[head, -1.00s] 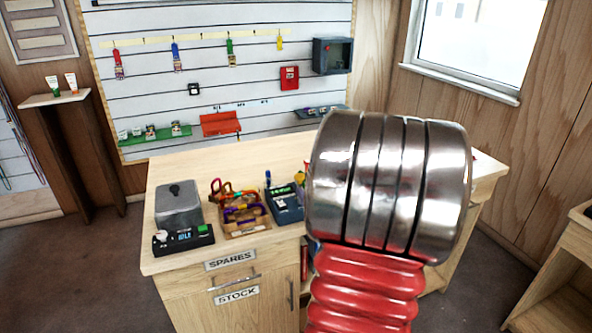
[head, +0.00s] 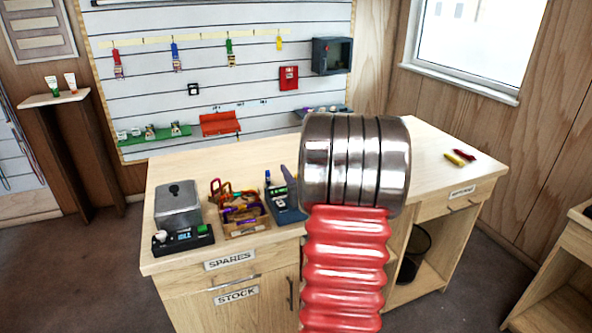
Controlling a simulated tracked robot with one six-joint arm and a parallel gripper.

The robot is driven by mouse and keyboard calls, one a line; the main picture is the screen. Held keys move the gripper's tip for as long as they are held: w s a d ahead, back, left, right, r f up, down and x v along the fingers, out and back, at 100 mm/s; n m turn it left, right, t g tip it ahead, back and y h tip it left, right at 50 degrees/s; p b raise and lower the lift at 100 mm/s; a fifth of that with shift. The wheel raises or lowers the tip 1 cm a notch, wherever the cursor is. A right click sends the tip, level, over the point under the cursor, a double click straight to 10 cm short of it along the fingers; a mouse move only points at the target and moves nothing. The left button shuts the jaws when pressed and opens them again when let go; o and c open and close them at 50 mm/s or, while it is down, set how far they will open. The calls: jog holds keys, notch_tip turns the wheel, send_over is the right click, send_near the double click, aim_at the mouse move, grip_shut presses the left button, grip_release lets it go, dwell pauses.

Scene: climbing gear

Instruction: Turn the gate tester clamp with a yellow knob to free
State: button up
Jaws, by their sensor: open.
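I cannot make out a clamp with a yellow knob in the head view; my arm hides part of the bench. A dark teal device (head: 287,209) with a small green display stands on the bench, just left of my arm and partly behind it. I cannot tell whether it is the gate tester. A blue upright part (head: 268,178) shows at its left rear. My gripper's fingers are not seen; only the steel and red ribbed links of my arm show, in front of the bench.
The wooden bench (head: 230,160) bears a grey metal box (head: 179,206), a black unit with a display (head: 183,240) and a wooden tray (head: 247,232) of coloured gear. A yellow item (head: 454,159) and a red item (head: 464,154) lie at the right. The bench's back left is clear.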

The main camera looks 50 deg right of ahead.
jog(key=shift+w, duration=0.15)
jog(key=shift+d, duration=0.1)
grip_shut()
dwell(0.3)
